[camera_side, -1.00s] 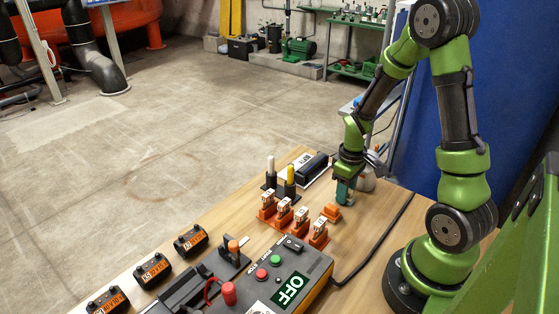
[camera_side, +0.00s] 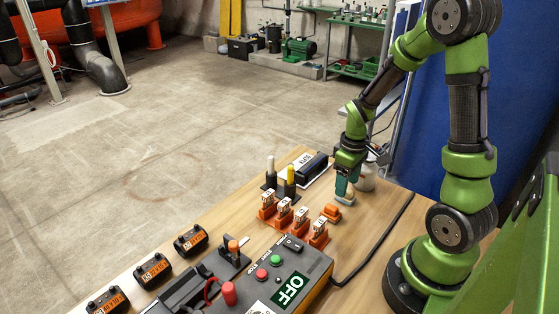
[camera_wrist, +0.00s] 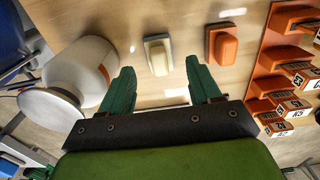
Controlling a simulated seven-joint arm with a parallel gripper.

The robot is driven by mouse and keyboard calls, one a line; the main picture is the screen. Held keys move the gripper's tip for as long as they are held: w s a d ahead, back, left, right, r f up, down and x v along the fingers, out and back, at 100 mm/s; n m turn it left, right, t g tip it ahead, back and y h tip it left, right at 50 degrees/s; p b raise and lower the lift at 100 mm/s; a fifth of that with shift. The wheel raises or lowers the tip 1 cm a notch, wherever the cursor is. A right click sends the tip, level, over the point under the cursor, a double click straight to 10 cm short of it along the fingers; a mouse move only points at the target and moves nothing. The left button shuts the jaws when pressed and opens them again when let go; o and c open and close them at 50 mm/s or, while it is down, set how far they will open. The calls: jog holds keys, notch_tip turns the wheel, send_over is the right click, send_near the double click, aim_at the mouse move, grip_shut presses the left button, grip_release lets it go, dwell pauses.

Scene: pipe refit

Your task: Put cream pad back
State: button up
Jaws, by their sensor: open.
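The cream pad (camera_side: 347,199) rests on the wooden table, just behind and to the right of the orange pad (camera_side: 332,212). In the wrist view the cream pad (camera_wrist: 158,55) lies between the lines of my two teal fingers, a little beyond their tips, with the orange pad (camera_wrist: 222,43) to its right. My gripper (camera_side: 343,188) is over the cream pad in the side view. In the wrist view my gripper (camera_wrist: 158,72) is open, with nothing between its fingers. I cannot tell the exact height of the fingertips above the pad.
A white container (camera_wrist: 80,75) with an orange band stands close left of my fingers. Orange blocks with numbered tags (camera_side: 283,208) stand in a row left of the pads. A black cable runs right of them. A control box (camera_side: 275,275) with an OFF display is in front.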

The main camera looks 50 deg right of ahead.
notch_tip(320, 180, up, 9)
jog(key=s+a+r+m+t+y, duration=0.1)
jog(key=a+r+m+t, duration=0.1)
jog(key=a+r, duration=0.3)
jog(key=s+a+r+m+t+y, duration=0.1)
jog(key=a+r+t, duration=0.4)
jog(key=a, duration=0.7)
jog(key=shift+s+a+r+m, duration=0.4)
jog(key=shift+s+r+m, duration=0.1)
jog(key=shift+s+r, duration=0.25)
